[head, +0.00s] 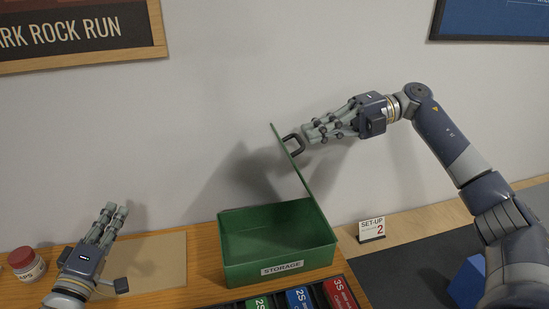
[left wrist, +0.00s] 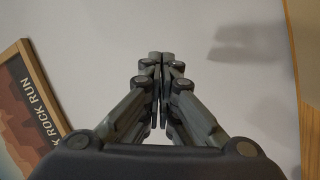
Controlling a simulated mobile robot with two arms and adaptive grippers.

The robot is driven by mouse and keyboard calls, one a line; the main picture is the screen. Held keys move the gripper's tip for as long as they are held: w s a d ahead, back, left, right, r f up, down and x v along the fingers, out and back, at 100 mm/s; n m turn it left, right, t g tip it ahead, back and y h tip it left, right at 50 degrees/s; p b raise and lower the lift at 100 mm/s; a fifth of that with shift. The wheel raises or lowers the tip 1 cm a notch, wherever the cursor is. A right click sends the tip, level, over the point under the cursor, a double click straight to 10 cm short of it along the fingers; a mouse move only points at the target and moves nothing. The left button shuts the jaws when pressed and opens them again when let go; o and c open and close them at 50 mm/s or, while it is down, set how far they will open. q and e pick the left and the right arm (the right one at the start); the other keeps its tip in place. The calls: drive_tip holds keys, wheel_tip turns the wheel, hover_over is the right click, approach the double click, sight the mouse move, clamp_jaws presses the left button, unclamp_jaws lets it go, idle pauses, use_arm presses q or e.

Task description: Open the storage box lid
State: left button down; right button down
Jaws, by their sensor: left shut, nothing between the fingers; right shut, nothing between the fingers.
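The green storage box (head: 278,240) stands on the wooden table with a "STORAGE" label on its front. Its inside looks empty. Its green lid (head: 291,160) stands steeply raised at the right rear, seen nearly edge-on. A dark handle (head: 294,143) sticks out from the lid's upper part. My right gripper (head: 306,134) is shut and empty, with its fingertips right beside the handle; I cannot tell whether they touch it. My left gripper (head: 117,210) is shut and empty, left of the box above the table. It also shows in the left wrist view (left wrist: 160,62), fingers together against the wall.
A red-lidded jar (head: 27,264) stands at the far left. Labelled packs in green, blue (head: 301,299) and red (head: 340,293) lie in front of the box. A "SET-UP 2" card (head: 371,230) and a blue object (head: 468,281) are at right. The wall is close behind.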

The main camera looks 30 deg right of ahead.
use_arm(q)
drive_tip(key=s+d+r+n+g+h, duration=0.2)
drive_tip(key=s+d+r+g+h, duration=0.15)
drive_tip(key=s+d, duration=0.65)
drive_tip(key=s+d+r+n+g+h, duration=0.15)
drive_tip(key=s+d+r+h, duration=0.45)
drive_tip(key=d, duration=0.6)
drive_tip(key=w+d+r+y, duration=0.2)
drive_tip(key=w+d+r, duration=0.1)
drive_tip(key=d, duration=0.7)
drive_tip(key=shift+d, duration=0.4)
